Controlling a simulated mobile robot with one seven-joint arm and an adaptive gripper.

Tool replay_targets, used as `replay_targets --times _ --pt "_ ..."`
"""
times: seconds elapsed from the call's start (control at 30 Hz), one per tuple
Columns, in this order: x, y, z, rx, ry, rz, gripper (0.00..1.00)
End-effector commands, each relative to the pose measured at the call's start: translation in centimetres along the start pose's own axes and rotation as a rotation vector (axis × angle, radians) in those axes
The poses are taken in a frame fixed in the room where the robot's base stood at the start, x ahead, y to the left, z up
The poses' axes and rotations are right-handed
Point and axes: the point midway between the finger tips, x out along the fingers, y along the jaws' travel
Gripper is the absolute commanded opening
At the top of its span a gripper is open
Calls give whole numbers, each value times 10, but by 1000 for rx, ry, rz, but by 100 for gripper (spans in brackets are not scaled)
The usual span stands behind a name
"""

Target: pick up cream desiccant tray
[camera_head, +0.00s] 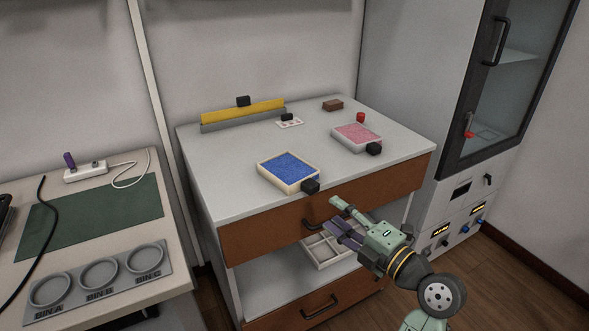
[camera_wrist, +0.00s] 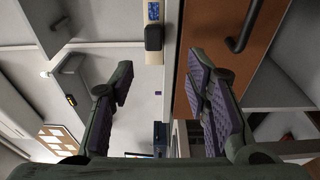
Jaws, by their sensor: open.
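The cream desiccant tray (camera_head: 264,170) is a shallow cream-rimmed tray filled with blue beads, with a black handle block (camera_head: 310,186) at its front right corner. It lies flat near the front edge of the white worktop. My gripper (camera_head: 334,212) is open and empty, in front of the upper brown drawer, below and right of the tray in the head view, and apart from it. In the wrist view, the black block (camera_wrist: 153,37) and a strip of blue beads (camera_wrist: 153,11) show at the top, beyond and between the spread fingers (camera_wrist: 158,82).
A similar pale tray with pink fill (camera_head: 357,137) sits to the right, with a red cap (camera_head: 361,117) behind it. A yellow bar (camera_head: 242,111) and brown block (camera_head: 333,105) stand farther back. Drawer handles (camera_head: 318,306) project at the front. The worktop's left side is clear.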

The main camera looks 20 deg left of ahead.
Motion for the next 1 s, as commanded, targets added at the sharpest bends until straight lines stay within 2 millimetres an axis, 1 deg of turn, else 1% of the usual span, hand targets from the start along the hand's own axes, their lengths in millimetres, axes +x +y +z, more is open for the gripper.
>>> replay_targets --times 0.03,0.1,0.23,0.33,0.5,0.6,0.7,0.93,1.0 --pt "9 3 -1 2 3 0 43" --pt "19 3 -1 3 2 0 43" --pt "29 2 -1 1 0 0 43" --pt "37 6 -3 1 1 1 43" --pt "62 14 -11 3 2 -1 43" --pt "74 12 -10 2 0 1 43" --pt "80 10 -10 2 -2 0 43" --pt "81 9 -9 1 -2 1 43" --pt "81 9 -9 1 -2 1 39"
